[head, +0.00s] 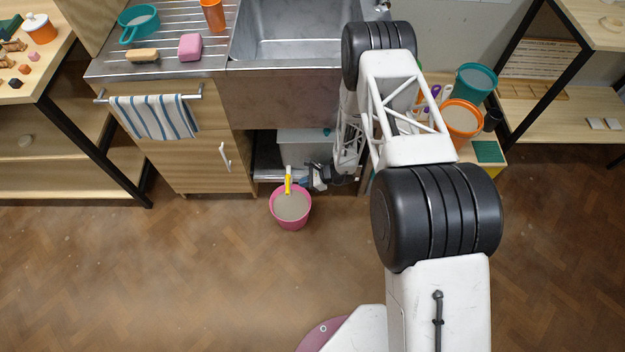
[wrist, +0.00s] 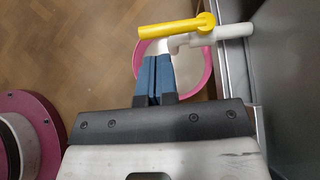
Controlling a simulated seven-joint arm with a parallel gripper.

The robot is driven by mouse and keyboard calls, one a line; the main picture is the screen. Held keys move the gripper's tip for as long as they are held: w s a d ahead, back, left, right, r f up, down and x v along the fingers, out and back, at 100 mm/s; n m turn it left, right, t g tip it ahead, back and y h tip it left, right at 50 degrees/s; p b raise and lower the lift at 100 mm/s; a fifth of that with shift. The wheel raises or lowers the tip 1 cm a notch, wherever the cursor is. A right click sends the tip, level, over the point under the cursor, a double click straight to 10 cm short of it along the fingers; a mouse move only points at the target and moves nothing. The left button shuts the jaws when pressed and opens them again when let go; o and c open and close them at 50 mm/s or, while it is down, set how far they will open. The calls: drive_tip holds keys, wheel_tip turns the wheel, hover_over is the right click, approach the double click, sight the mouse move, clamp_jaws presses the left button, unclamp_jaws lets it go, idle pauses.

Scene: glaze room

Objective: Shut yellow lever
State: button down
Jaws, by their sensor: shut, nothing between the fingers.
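The yellow lever (head: 288,183) sits on a white pipe with a spout, low in front of the sink cabinet. In the wrist view the lever (wrist: 172,26) points left, away from the cabinet and roughly along the white pipe (wrist: 233,31). The pink bucket (head: 291,222) with greyish contents stands on the floor under the spout; it also shows in the wrist view (wrist: 207,75). My gripper (head: 310,178) is just right of the lever in the head view. In the wrist view its blue fingers (wrist: 153,62) are together and empty, apart from the lever. I cannot see any flow from the spout.
The open cabinet holds a white box (head: 302,148) behind the pipe. The metal sink (head: 290,95) overhangs it. A striped towel (head: 155,117) hangs at left. Orange (head: 462,118) and teal (head: 475,82) buckets stand at right. The floor in front is mostly clear.

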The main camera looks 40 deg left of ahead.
sight(288, 185)
drive_tip(key=shift+x, duration=2.75)
